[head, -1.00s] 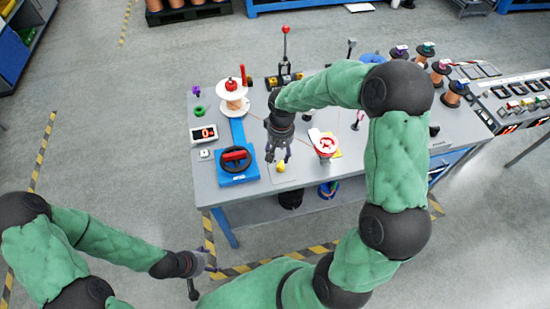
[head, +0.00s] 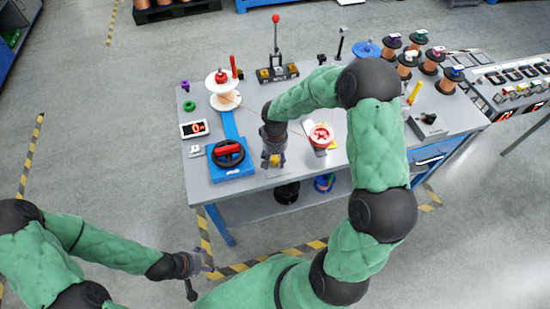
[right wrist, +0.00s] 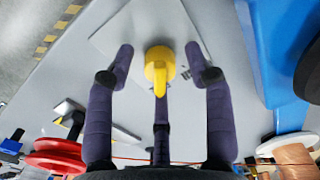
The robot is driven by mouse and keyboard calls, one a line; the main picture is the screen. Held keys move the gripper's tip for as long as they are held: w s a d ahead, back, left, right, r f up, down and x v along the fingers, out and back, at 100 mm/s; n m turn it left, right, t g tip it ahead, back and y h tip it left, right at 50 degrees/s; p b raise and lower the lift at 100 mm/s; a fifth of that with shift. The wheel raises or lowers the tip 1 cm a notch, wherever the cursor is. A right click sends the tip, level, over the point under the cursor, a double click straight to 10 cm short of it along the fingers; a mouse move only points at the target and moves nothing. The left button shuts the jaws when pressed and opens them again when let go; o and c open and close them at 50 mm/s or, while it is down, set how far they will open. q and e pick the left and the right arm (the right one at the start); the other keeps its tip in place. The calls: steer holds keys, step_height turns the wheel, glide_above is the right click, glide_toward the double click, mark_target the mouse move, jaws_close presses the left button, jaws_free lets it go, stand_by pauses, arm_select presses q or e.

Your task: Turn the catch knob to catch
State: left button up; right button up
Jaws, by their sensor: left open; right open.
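A yellow knob (right wrist: 159,66) with a pointed lever stands on a pale plate (right wrist: 120,35) on the table. In the head view the knob (head: 277,160) is partly covered by my right gripper (head: 271,160). In the right wrist view the fingers of my right gripper (right wrist: 160,75) are spread around the knob, with gaps on both sides. The knob's lever points toward the bottom of that view. No readable marking shows which position it is in. My left gripper (head: 200,266) is open and empty, low at the left, off the table.
A blue box with a black handwheel (head: 228,155) stands left of the knob. A red-topped pulley (head: 319,137) stands to its right, with a thin wire running across the table. The table's front edge is close.

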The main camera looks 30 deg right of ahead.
jaws_close()
